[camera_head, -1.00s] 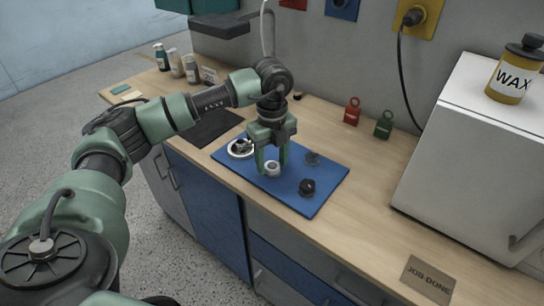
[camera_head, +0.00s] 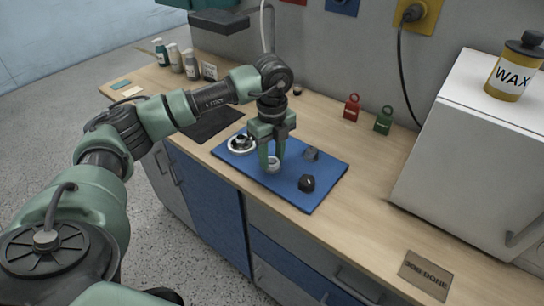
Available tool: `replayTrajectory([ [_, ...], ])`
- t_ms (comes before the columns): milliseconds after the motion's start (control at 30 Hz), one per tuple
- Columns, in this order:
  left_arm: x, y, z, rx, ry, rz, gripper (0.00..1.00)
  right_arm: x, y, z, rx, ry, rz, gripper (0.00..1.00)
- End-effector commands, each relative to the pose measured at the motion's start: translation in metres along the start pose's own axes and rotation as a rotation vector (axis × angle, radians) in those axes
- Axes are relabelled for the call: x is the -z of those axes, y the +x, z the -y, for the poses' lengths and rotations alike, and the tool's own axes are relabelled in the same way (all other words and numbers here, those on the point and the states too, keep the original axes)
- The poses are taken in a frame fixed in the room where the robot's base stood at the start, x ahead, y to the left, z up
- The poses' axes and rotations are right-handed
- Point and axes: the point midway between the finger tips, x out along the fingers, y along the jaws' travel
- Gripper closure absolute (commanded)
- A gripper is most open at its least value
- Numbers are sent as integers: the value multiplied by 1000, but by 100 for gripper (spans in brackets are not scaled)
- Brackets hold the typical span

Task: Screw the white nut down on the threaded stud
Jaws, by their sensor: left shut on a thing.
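The white nut (camera_head: 273,166) is on or just above the blue mat (camera_head: 325,181), partly covered by my gripper's fingers. My left gripper (camera_head: 272,164) points straight down, its fingers shut on the nut from both sides. The threaded stud cannot be made out; whether it is under the nut is hidden. A white round dish (camera_head: 232,149) with dark parts in it sits on the mat to the left of the gripper. My right gripper is not in view.
A dark knob-like piece (camera_head: 307,183) and a grey piece (camera_head: 311,154) lie on the mat. Red (camera_head: 351,108) and green (camera_head: 384,120) tags stand by the wall. A white cabinet (camera_head: 465,160) is at right.

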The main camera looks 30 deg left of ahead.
Motion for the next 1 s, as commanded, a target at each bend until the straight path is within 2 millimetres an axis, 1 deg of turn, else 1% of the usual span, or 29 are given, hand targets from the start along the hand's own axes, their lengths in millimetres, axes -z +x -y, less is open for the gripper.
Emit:
replayTrajectory([
  [100, 0, 1, 0, 1, 208, 1, 100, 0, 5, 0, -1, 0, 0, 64],
  [300, 0, 1, 0, 1, 566, 1, 100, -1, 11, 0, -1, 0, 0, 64],
  [433, 0, 0, 0, 2, 766, 2, 100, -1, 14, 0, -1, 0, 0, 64],
  [500, 0, 0, 0, 2, 834, 2, 100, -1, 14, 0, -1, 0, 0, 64],
  [567, 0, 0, 0, 2, 865, 2, 100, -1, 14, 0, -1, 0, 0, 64],
  [767, 0, -1, 0, 1, 876, 1, 100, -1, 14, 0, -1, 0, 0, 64],
  [800, 0, -1, 0, 1, 875, 1, 64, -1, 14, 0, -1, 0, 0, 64],
  [867, 0, -1, 0, 1, 875, 1, 47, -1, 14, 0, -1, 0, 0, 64],
  [900, 0, -1, 0, 1, 874, 1, 41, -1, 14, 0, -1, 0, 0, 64],
  [1000, 0, 0, 0, 1, 874, 1, 41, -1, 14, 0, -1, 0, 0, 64],
])
